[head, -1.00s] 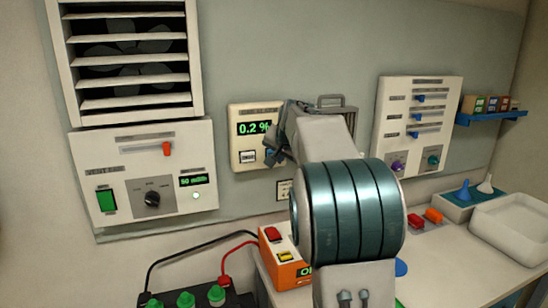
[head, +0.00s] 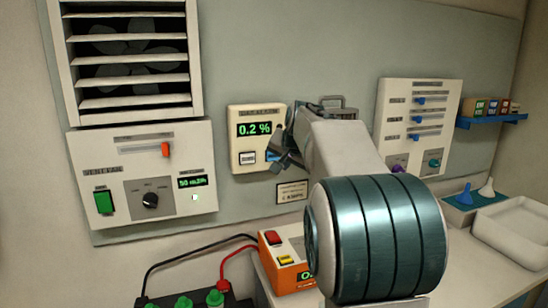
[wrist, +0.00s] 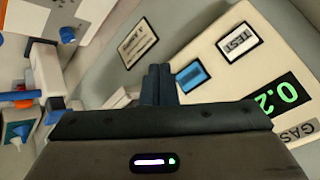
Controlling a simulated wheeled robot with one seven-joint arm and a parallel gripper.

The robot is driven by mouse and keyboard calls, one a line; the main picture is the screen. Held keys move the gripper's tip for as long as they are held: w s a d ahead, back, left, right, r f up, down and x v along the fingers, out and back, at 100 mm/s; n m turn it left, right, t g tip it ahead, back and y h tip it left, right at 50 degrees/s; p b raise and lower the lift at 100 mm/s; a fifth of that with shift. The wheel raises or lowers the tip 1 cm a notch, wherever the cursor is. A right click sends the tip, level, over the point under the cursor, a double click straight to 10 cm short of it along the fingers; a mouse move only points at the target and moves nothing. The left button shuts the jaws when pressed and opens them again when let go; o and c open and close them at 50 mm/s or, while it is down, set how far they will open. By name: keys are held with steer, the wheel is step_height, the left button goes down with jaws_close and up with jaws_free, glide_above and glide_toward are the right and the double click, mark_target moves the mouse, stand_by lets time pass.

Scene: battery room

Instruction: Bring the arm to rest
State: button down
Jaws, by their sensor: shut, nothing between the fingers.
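My gripper (head: 279,162) is in front of the wall panel in the head view, at the right edge of the gas alarm box (head: 243,168). My arm's thick teal-banded link fills the lower right middle. In the wrist view, my gripper's fingers (wrist: 158,80) are together with nothing between them. The gas alarm box (wrist: 230,68) is close by on the right there, with a TEST label and a blue button (wrist: 191,76). The alarm display reads 0.2 %. Whether the fingers touch the box I cannot tell.
The vent fan panel (head: 140,180) is on the left and a slider panel (head: 418,125) on the right. An orange charger (head: 272,262) with cables stands below. A white tray (head: 515,230) and funnels are on the bench at right. A blue shelf (head: 490,120) holds small boxes.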

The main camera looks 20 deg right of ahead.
steer(key=s+a+f+n+g, duration=0.2)
steer(key=s+f, duration=0.4)
steer(key=s, duration=0.5)
steer(key=s+a+f+n+g, duration=0.2)
steer(key=s+a+f, duration=0.5)
steer(key=s, duration=0.5)
steer(key=s+a+f+n+g+y, duration=0.1)
steer(key=s+a+f+n, duration=0.3)
steer(key=s, duration=0.7)
step_height(320, 180, down, 3)
steer(key=shift+s+a+r+n+g, duration=0.1)
steer(key=shift+s+a+n+g, duration=0.1)
steer(key=shift+s+n+g, duration=0.15)
